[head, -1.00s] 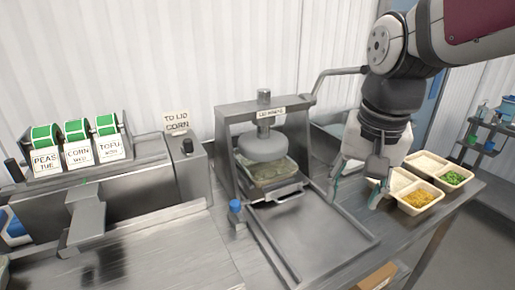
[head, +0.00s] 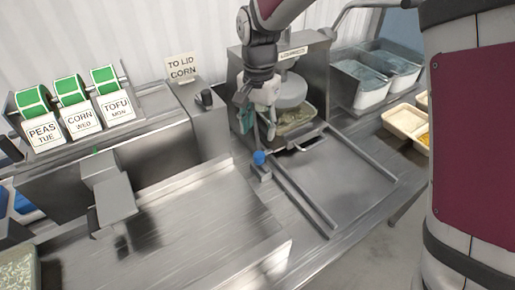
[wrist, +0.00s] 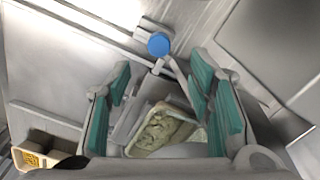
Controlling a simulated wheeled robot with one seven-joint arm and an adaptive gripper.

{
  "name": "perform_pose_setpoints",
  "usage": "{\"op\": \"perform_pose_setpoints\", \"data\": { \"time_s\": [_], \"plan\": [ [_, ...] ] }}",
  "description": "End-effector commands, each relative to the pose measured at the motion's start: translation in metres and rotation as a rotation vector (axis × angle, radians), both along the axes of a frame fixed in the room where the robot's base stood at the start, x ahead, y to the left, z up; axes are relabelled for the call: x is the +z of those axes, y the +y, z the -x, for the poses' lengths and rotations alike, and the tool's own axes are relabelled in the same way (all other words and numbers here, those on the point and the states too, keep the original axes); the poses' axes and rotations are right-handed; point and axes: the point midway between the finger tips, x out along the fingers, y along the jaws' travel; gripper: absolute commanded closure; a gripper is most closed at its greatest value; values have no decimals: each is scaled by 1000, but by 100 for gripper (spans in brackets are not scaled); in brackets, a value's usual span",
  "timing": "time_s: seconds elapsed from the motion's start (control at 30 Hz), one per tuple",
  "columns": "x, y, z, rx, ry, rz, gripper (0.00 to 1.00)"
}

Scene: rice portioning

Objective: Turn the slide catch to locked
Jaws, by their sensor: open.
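The slide catch has a round blue knob (head: 259,158) on a small metal mount by the front left corner of the lid press. In the wrist view the blue knob (wrist: 158,44) shows just beyond the fingertips, roughly centred between them, with a short grey bar running beside it. I cannot tell from its position whether it is locked. My gripper (head: 258,127) is open and empty, pointing down, above and slightly behind the knob and apart from it. Its teal finger pads (wrist: 163,75) frame the view. The press slide (head: 345,180) lies right of the catch.
The lid press (head: 302,62) stands close behind my gripper, with a filled tray (head: 296,117) under its round head. A "TO LID CORN" post (head: 205,125) stands to the left. Food trays (head: 404,121) sit at the right. The bare metal counter (head: 200,215) is clear in front.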

Motion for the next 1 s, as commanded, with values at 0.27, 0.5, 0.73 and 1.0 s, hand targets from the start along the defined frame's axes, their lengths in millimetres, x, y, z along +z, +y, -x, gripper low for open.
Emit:
{"op": "perform_pose_setpoints", "data": {
  "time_s": [0.27, 0.5, 0.73, 1.0],
  "plan": [
    [-55, -1, 1, 0, 3, 2, 52],
    [-85, 0, 1, 0, 1, 0, 52],
    [-92, 0, 0, 1, -1, 0, 52],
    [-92, 0, 0, 1, -1, 0, 70]
  ]
}}
